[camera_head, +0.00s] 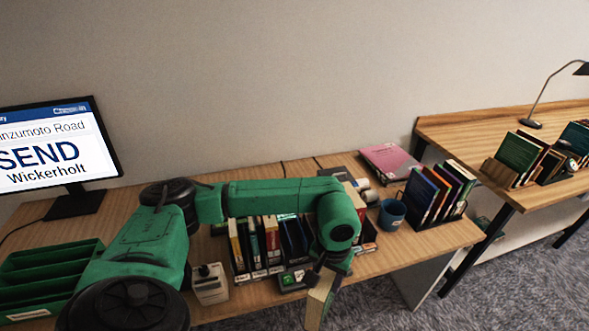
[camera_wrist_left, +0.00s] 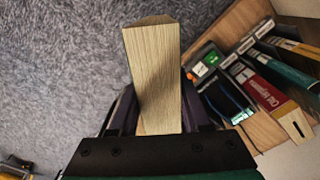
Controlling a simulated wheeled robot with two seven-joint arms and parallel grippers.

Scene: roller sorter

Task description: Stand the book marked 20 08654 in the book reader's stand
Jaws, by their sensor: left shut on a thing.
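My left gripper (camera_head: 325,270) is shut on a book (camera_head: 317,304) and holds it in front of the desk's front edge, over the carpet. In the left wrist view the held book (camera_wrist_left: 155,75) stands between the two fingers of the gripper (camera_wrist_left: 158,115), with its pale page edges toward the camera. Its spine and any number on it are hidden. A small device with a lit green display (camera_head: 291,279) sits at the desk's front edge, left of the gripper; it also shows in the left wrist view (camera_wrist_left: 203,66). I cannot tell whether it is the book reader. My right gripper is not in view.
A blue mug (camera_head: 392,214), a pink folder (camera_head: 390,160) and more racked books (camera_head: 437,193) are to the right. A green tray (camera_head: 45,275), a monitor (camera_head: 55,145) and a grey box (camera_head: 210,285) are to the left.

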